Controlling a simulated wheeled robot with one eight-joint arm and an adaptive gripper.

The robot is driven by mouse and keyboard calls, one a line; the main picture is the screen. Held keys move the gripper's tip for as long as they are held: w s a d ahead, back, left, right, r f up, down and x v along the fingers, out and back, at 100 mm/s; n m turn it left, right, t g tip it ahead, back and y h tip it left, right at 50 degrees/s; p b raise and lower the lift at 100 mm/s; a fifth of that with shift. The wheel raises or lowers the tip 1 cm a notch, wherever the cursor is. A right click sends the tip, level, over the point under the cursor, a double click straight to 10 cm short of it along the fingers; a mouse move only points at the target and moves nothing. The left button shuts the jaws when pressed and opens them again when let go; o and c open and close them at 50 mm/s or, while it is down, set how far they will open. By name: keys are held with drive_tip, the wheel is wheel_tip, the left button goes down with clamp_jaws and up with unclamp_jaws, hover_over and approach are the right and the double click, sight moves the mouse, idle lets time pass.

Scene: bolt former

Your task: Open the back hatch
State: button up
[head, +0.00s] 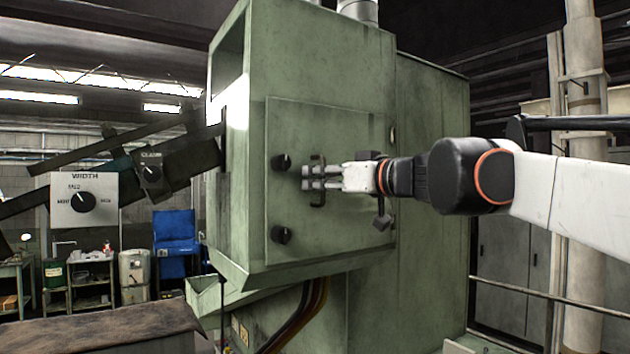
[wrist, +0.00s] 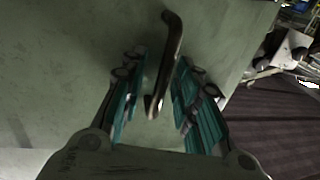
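The back hatch (head: 340,210) is a flat green panel on the side of the green machine housing, and it looks closed. It carries a dark vertical bar handle (head: 318,160) and two black knobs, one upper (head: 282,162) and one lower (head: 281,235). My gripper (head: 308,177) reaches in from the right at the handle. In the wrist view the handle (wrist: 170,60) runs between the two teal-padded fingers of my gripper (wrist: 158,105). Gaps show on both sides of the handle, so the fingers are open around it and not clamped.
A grey panel with a WIDTH dial (head: 84,201) stands at the left, near a sloping dark conveyor (head: 185,160). A dark worktop (head: 100,330) is at the lower left. A pale column (head: 585,120) and a railing (head: 550,300) are at the right.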

drive_tip(key=shift+s+r, duration=0.15)
clamp_jaws()
drive_tip(key=shift+d, duration=0.1)
